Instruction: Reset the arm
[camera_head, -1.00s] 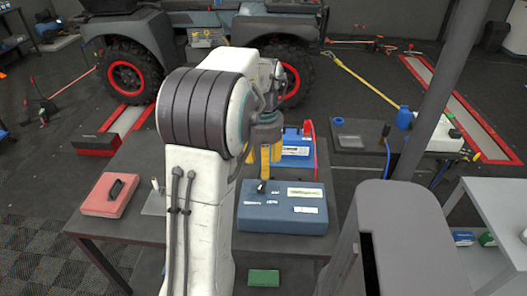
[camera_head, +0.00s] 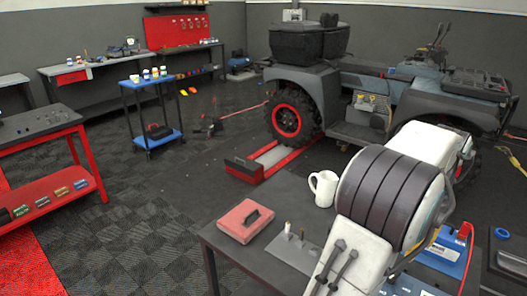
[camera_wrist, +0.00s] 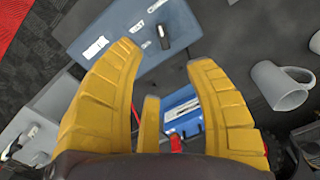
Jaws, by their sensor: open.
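My gripper (camera_wrist: 165,95) shows in the wrist view with its yellow fingers spread wide, open and empty. It hangs above a table. Below and beyond the fingers lies a blue-grey case (camera_wrist: 130,30) with white labels and a dark handle. A bright blue box (camera_wrist: 182,108) shows between the fingers. In the head view my white arm with its dark ribbed joint stands at the lower right, and the gripper itself is hidden behind it.
On the dark table (camera_head: 262,262) are a red case (camera_head: 245,221), a white mug (camera_head: 323,188) and the blue box (camera_head: 447,247). The mug also shows in the wrist view (camera_wrist: 283,86), right of the fingers. A quad vehicle (camera_head: 345,95) stands behind.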

